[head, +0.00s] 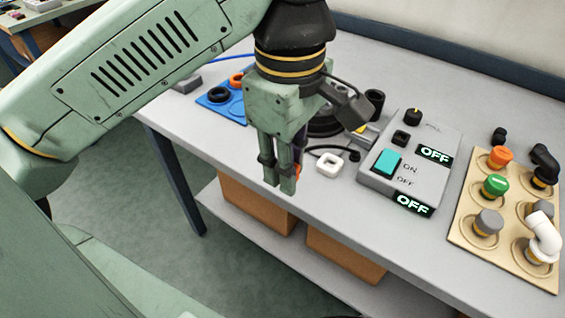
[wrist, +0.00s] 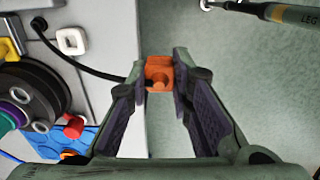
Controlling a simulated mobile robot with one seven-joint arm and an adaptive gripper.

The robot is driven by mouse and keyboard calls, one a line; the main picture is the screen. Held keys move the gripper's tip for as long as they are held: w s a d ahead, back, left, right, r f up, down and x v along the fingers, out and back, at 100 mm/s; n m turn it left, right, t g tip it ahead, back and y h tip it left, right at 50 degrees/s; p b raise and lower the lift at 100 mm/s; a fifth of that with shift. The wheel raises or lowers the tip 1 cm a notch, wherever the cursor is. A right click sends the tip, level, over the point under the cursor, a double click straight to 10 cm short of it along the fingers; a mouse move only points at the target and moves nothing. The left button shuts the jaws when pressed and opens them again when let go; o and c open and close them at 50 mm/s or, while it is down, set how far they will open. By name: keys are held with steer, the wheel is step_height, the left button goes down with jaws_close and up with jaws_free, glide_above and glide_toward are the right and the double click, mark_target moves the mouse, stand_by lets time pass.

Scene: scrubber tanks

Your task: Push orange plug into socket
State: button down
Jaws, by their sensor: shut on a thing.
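My gripper (head: 283,185) points down just off the front edge of the workbench, left of the control box. In the wrist view my gripper (wrist: 160,82) is shut on the orange plug (wrist: 158,73), a small blocky piece between the fingertips. In the head view the fingers hide the plug almost completely. I cannot tell for sure which thing is the socket.
The grey control box (head: 408,172) has a teal switch and OFF displays. A white square ring (head: 329,162) and a black cable lie near the bench edge. A tan board (head: 466,218) with several capped fittings is at right. Brown boxes (head: 345,255) stand on the lower shelf.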

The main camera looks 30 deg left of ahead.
steer(key=w+d+p, duration=0.2)
steer(key=w+d, duration=0.3)
steer(key=w, duration=0.8)
steer(key=w+d+p, duration=0.2)
steer(key=w+d, duration=0.3)
steer(key=w, duration=0.8)
steer(key=shift+w+d, duration=0.1)
steer(key=shift+d, duration=0.05)
steer(key=shift+f, duration=0.1)
steer(key=shift+f+b, duration=1.35)
steer(key=shift+f, duration=0.85)
steer(key=shift+f, duration=0.2)
steer(key=shift+f+b, duration=0.65)
steer(key=shift+f, duration=0.2)
steer(key=c, duration=1.3)
jaws_free()
steer(key=shift+c, duration=0.2)
